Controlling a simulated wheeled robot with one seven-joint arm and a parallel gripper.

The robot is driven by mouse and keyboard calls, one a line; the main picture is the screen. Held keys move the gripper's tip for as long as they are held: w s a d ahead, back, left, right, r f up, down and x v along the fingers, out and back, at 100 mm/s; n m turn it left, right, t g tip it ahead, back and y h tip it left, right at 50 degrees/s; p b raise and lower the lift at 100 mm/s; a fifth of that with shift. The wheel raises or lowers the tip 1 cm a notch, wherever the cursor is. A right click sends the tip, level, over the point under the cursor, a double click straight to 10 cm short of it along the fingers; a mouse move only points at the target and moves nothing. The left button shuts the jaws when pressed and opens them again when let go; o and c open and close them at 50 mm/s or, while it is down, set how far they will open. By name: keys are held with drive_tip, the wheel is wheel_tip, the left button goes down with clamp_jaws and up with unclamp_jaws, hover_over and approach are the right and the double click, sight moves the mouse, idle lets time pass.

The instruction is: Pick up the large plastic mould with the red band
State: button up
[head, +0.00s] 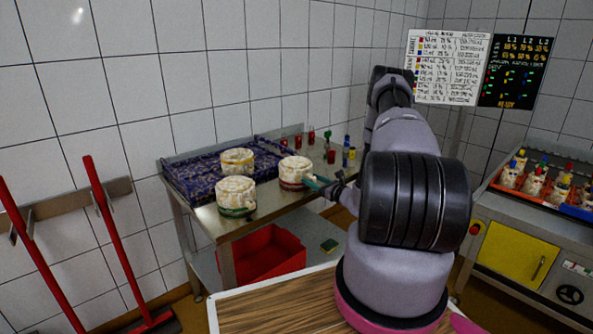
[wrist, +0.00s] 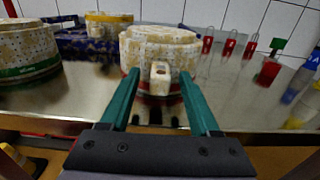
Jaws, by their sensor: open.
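The mould with the red band (head: 297,170) is a whitish, textured round tub on the metal table, at its right front. In the wrist view it stands upright straight ahead (wrist: 160,50), with a pale handle block (wrist: 160,78) sticking out toward me. A red band shows low on it. My gripper (head: 316,184) is open; its teal fingers (wrist: 160,74) reach to either side of the handle block, with gaps visible. I cannot tell whether the fingertips touch the mould.
A green-banded mould (head: 236,197) stands at the left, also in the wrist view (wrist: 25,52). A yellow-banded mould (head: 237,161) stands behind, by a dark blue patterned tray (head: 190,181). Small red vessels (head: 311,135) and bottles stand at the right back. A red bin (head: 268,255) is below.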

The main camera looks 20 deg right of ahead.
drive_tip(key=shift+w, duration=0.1)
clamp_jaws()
idle(1.4)
